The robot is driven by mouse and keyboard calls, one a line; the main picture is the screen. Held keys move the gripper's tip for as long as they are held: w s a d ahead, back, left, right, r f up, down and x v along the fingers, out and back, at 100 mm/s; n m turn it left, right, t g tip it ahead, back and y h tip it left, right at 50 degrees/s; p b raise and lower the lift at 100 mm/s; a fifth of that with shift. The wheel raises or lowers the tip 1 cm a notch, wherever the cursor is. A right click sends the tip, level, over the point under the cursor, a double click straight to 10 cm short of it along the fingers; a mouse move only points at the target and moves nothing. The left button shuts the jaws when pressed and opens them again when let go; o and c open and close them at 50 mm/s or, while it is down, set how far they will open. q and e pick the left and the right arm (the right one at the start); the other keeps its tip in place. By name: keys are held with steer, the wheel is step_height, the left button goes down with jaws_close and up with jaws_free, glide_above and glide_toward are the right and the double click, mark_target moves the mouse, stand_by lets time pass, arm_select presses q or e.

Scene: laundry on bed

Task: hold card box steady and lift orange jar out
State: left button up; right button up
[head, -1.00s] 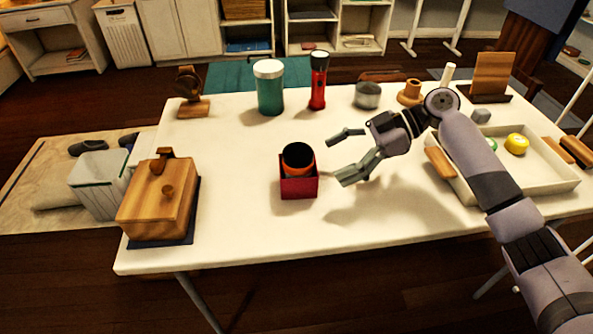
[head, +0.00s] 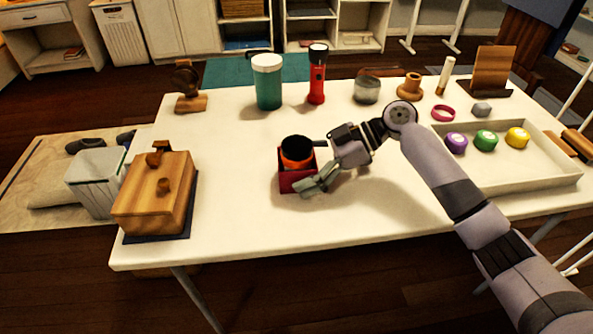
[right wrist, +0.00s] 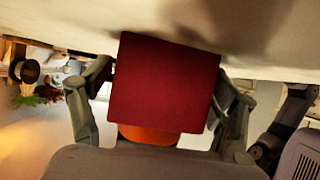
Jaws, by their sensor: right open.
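The red card box (head: 291,183) stands upright on the white table, left of my right arm. The orange jar (head: 297,162) sits in it, its orange side and dark top showing above the box's rim. My right gripper (head: 313,167) is open at the box's right side, with one finger in front of the box and one behind. In the right wrist view the box (right wrist: 165,85) lies between the two spread fingers, with a strip of the orange jar (right wrist: 148,134) below it. Whether the fingers touch the box is unclear. My left gripper is not seen.
A wooden box (head: 155,195) stands on the left of the table. A teal tumbler (head: 268,85) and a red flashlight (head: 317,80) stand behind the card box. A white tray (head: 505,181) with coloured round items lies right. The table's front middle is clear.

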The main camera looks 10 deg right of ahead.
steer(key=shift+c, duration=0.2)
steer(key=c, duration=0.7)
stand_by(0.6)
